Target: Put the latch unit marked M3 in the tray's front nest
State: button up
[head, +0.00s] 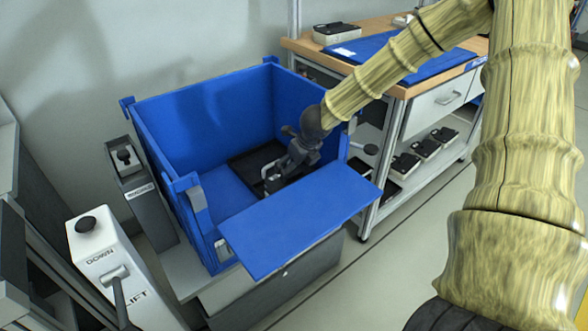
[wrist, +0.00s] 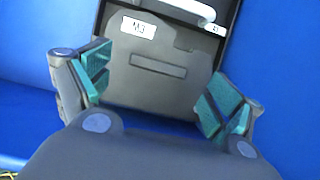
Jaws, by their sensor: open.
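The latch unit marked M3 (wrist: 155,62) fills the middle of the wrist view, a dark grey body with a white label and a white bar along its top. My gripper (wrist: 160,90) is open, one green-padded finger on each side of the unit's near part; I cannot tell whether the pads touch it. In the head view my gripper (head: 277,173) is down inside the blue crate, over the black tray (head: 243,160) on its floor. The gripper and arm hide most of the unit and part of the tray there. Which nest the unit is at cannot be made out.
The blue crate (head: 160,130) has high walls and a folded-down front flap (head: 300,225). A workbench (head: 420,85) with a blue mat stands at right, with several units (head: 425,148) on its lower shelf. Lever pedestals (head: 100,255) stand at left, close to the crate.

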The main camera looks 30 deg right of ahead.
jog(key=p+v, duration=0.2)
jog(key=v, duration=0.7)
jog(key=shift+r, duration=0.15)
dwell(0.4)
